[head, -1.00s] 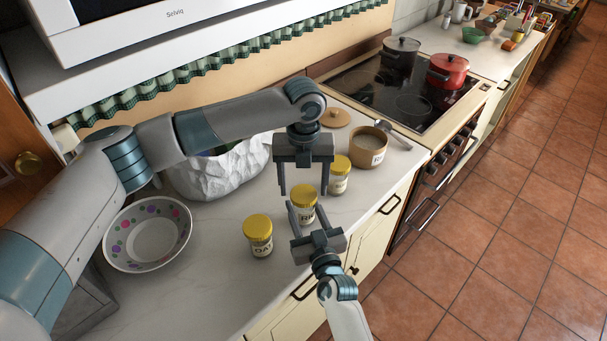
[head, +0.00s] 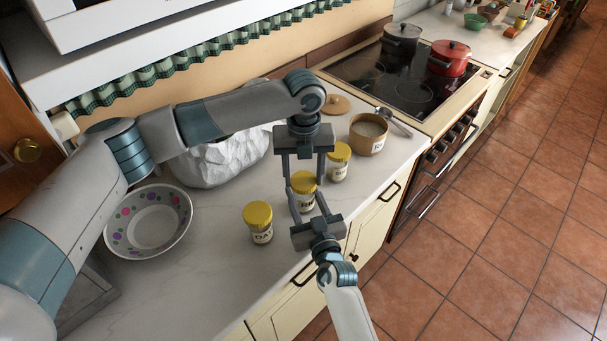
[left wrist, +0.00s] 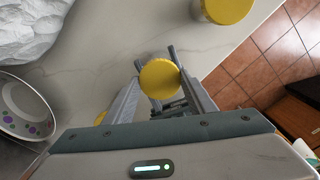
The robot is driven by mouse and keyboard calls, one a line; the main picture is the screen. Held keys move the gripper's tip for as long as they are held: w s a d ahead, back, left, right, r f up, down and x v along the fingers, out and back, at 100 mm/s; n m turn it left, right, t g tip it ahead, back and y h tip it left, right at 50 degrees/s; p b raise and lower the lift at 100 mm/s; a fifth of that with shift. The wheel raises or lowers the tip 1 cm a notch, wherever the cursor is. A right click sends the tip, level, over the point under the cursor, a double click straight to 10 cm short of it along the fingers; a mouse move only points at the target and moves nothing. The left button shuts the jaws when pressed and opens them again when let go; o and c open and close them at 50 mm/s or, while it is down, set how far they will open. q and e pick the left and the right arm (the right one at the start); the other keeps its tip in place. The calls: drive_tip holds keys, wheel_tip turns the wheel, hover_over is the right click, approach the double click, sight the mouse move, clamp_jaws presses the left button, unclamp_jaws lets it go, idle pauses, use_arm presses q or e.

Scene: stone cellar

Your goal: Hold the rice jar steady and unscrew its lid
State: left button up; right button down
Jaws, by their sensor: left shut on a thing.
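The rice jar (head: 306,203) is a small clear jar with a yellow lid (head: 303,181), upright on the pale counter; its label is partly hidden. My left gripper (head: 304,184) comes down from above, shut on the lid with one finger on each side. The yellow lid also shows between its fingers in the left wrist view (left wrist: 160,78). My right gripper (head: 307,208) reaches in from the front edge, its fingers on both sides of the jar's body, shut on it. The fingers hide part of the glass.
An oat jar (head: 258,224) stands to the left and another yellow-lidded jar (head: 338,163) behind to the right. A tan canister (head: 368,137), a spoon (head: 396,122), a patterned bowl (head: 148,222) and a white crumpled-looking vessel (head: 220,160) are nearby. The front-left counter is clear.

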use_arm(q)
drive_tip(key=n, duration=0.8)
drive_tip(key=shift+n, duration=0.4)
drive_tip(key=n, duration=0.4)
drive_tip(key=shift+n, duration=0.4)
drive_tip(key=n, duration=0.4)
drive_tip(key=shift+n, duration=0.3)
drive_tip(key=n, duration=0.4)
drive_tip(key=shift+n, duration=0.4)
drive_tip(key=n, duration=0.8)
drive_tip(key=shift+d, duration=0.1)
drive_tip(key=n, duration=0.4)
drive_tip(key=shift+r, duration=0.1)
drive_tip(key=shift+r, duration=0.2)
